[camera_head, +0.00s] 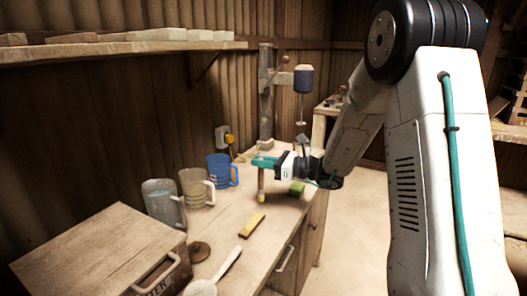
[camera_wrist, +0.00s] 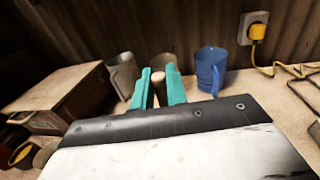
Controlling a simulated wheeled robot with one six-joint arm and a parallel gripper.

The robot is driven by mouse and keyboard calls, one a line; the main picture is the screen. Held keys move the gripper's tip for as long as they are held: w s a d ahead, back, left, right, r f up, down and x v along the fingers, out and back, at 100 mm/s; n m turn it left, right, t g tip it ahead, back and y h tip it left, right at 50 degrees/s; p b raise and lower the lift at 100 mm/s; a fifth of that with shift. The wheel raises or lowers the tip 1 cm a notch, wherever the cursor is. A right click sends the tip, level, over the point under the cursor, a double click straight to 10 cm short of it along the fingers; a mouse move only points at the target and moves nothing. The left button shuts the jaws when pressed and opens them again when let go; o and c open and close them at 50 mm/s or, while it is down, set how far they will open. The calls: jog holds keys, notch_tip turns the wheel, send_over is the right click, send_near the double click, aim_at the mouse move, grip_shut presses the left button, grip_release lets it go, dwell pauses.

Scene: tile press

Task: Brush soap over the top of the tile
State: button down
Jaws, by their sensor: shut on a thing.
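My gripper (camera_head: 262,162) is over the workbench, its teal fingers shut on an upright brush (camera_head: 261,185). The brush has a wooden handle and a yellow lower end, close above or touching the bench top; I cannot tell which. In the wrist view the handle's pale round top (camera_wrist: 158,74) shows between the fingers (camera_wrist: 158,92); the lower end is hidden there. I cannot make out which piece is the tile.
A grey jug (camera_head: 163,203), a beige mug (camera_head: 196,187) and a blue mug (camera_head: 221,170) stand left of my gripper. A press stand (camera_head: 266,95) rises behind. The bench middle is mostly clear.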

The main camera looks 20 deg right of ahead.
jog(key=shift+r, duration=1.8)
jog(key=shift+s, duration=0.1)
